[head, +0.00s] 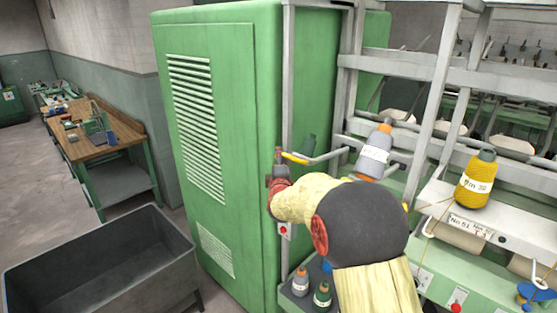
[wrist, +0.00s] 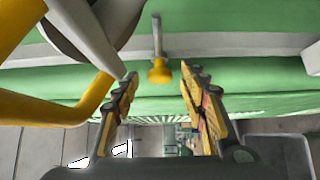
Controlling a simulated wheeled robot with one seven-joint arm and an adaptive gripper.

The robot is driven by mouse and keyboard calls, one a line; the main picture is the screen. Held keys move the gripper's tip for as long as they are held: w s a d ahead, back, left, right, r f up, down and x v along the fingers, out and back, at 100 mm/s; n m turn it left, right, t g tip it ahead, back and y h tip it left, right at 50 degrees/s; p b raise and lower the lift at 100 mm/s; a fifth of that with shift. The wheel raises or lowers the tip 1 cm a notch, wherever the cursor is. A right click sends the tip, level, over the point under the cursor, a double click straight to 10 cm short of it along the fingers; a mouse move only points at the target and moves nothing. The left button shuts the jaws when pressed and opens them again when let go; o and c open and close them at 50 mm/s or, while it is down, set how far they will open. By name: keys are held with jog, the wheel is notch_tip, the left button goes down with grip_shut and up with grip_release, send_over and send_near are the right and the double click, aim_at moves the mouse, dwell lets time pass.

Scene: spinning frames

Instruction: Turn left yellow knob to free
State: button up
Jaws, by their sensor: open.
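A small yellow knob (wrist: 159,72) on a grey stem shows in the wrist view, between and just beyond my fingertips, in front of a green surface. My gripper (wrist: 159,79) is open, with one finger on each side of the knob in the picture. I see no contact. In the head view my gripper (head: 279,155) is small and partly hidden by my own arm, beside the green cabinet's right edge. A yellow-ended grey handle (head: 294,158) shows just right of it. I cannot tell which way the knob is set.
A thick yellow bar (wrist: 40,108) and grey bars pass close to the left finger in the wrist view. The green cabinet (head: 235,150) stands left of my arm. Spinning-frame rails and a yellow bobbin (head: 475,182) are at right. A grey bin (head: 100,265) stands at lower left.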

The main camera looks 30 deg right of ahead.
jog(key=shift+w+d, duration=0.1)
jog(key=shift+w, duration=0.1)
jog(key=shift+c, duration=0.7)
grip_shut()
